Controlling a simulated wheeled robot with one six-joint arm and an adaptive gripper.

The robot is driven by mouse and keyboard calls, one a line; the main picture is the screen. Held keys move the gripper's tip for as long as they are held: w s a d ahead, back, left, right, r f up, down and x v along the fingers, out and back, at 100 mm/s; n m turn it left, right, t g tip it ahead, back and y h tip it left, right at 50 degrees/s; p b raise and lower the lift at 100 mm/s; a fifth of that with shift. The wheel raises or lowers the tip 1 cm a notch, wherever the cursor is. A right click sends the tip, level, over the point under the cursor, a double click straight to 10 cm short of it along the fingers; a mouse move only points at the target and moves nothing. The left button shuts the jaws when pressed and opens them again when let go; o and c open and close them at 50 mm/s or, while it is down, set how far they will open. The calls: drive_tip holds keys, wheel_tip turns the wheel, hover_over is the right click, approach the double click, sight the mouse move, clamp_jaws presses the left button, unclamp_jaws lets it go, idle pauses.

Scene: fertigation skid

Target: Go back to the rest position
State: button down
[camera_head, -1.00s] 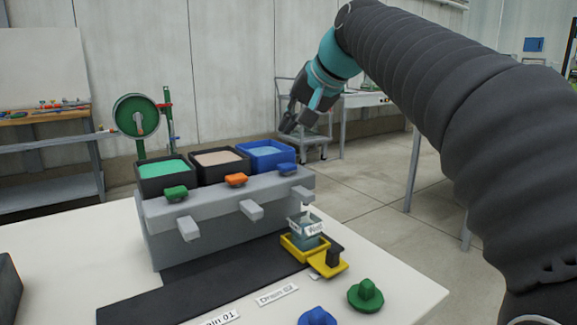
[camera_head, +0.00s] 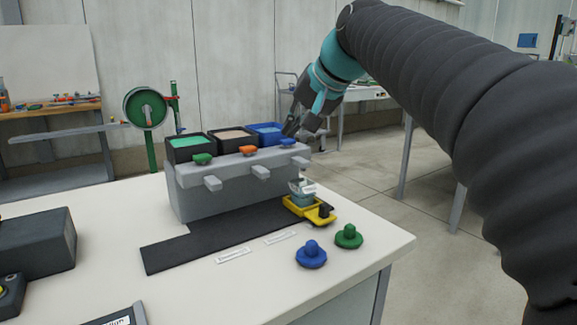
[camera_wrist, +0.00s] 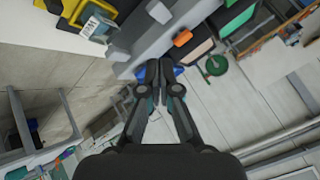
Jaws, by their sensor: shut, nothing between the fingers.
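My gripper (camera_head: 290,133) is raised at the end of my arm, by the right end of the grey dispenser block (camera_head: 240,183) in the head view. In the wrist view its two fingers (camera_wrist: 160,68) lie together with nothing between them. The dispenser carries a green-filled bin (camera_head: 190,144), a beige-filled bin (camera_head: 230,137) and a blue bin (camera_head: 267,131), with green, orange and blue tabs in front. The fingertips overlap the blue bin's right side in the head view; I cannot tell whether they touch it. A small clear cup with a white label (camera_head: 302,192) sits on a yellow tray (camera_head: 296,209).
A blue knob (camera_head: 311,255) and a green knob (camera_head: 349,237) stand on the white table's (camera_head: 350,270) right part. A dark box (camera_head: 35,240) is at left. A green reel (camera_head: 146,108) stands behind. Open floor lies right of the table.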

drive_tip(key=s+d+f+h, duration=0.1)
drive_tip(key=s+d+f, duration=0.4)
drive_tip(key=s+f, duration=0.4)
drive_tip(key=s+d+f+g+h, duration=0.1)
drive_tip(key=s+d+f+h, duration=0.1)
drive_tip(key=s+d+f, duration=0.3)
drive_tip(key=s+d+f+n+h, duration=0.1)
drive_tip(key=s+d+f, duration=0.4)
drive_tip(key=s+f, duration=0.7)
wheel_tip(320, 180, down, 4)
drive_tip(key=shift+s+f+h, duration=0.15)
drive_tip(key=shift+s+h, duration=0.2)
drive_tip(key=shift+h, duration=0.35)
